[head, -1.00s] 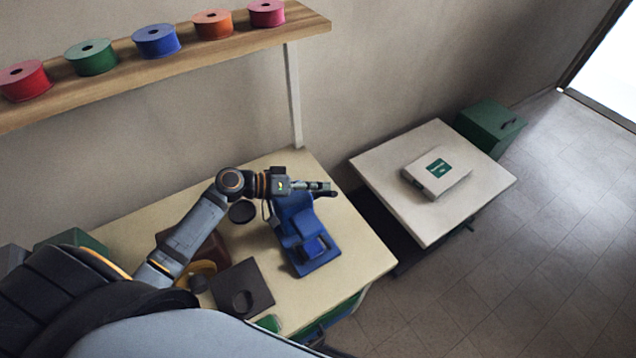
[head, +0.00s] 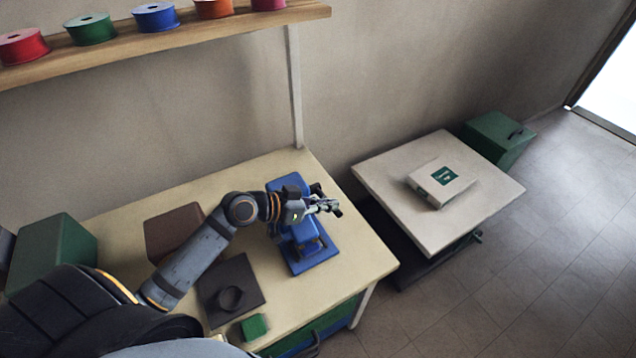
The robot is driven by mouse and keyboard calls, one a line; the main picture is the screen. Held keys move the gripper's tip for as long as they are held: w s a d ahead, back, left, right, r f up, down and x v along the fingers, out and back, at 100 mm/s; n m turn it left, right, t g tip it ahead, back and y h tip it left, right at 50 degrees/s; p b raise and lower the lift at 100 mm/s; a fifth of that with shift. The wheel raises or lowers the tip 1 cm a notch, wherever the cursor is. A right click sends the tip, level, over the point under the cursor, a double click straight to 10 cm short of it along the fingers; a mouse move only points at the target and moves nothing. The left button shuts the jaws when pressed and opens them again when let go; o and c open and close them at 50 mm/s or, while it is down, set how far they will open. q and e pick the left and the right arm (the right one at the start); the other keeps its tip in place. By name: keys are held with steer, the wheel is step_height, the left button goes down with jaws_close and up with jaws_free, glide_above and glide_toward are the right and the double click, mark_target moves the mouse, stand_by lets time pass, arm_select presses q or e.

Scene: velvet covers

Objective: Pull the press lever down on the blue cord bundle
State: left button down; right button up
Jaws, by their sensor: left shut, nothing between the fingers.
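A blue press (head: 322,256) stands on the right part of the cream workbench (head: 345,235). Its flat base and upright body show. My left arm crosses in front of the upper part. My left gripper (head: 333,204) is shut and empty, at the upper right side of the press. The lever is largely hidden by the gripper, so I cannot tell its angle or whether they touch. The cord bundle is not clearly distinguishable from the blue press here. My right gripper is out of view.
A dark plate with a ring (head: 245,283), a brown block (head: 172,232) and a small green block (head: 254,326) lie on the bench. A green box (head: 60,250) stands at left. A side table (head: 405,168) holds a white box (head: 446,181). Spools sit on the wall shelf (head: 180,40).

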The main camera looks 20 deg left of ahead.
arm_select(q)
steer(key=shift+s+d+f+b, duration=0.1)
steer(key=shift+f+b, duration=0.25)
steer(key=shift+f, duration=0.1)
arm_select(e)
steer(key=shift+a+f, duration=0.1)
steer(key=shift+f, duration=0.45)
arm_select(q)
steer(key=shift+s+f, duration=0.1)
steer(key=shift+f, duration=0.05)
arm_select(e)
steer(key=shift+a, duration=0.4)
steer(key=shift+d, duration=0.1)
arm_select(q)
steer(key=s+a+r+p, duration=0.5)
steer(key=r+p, duration=0.3)
steer(key=p, duration=0.5)
steer(key=shift+s+a+r+p, duration=0.3)
steer(key=shift+a, duration=0.2)
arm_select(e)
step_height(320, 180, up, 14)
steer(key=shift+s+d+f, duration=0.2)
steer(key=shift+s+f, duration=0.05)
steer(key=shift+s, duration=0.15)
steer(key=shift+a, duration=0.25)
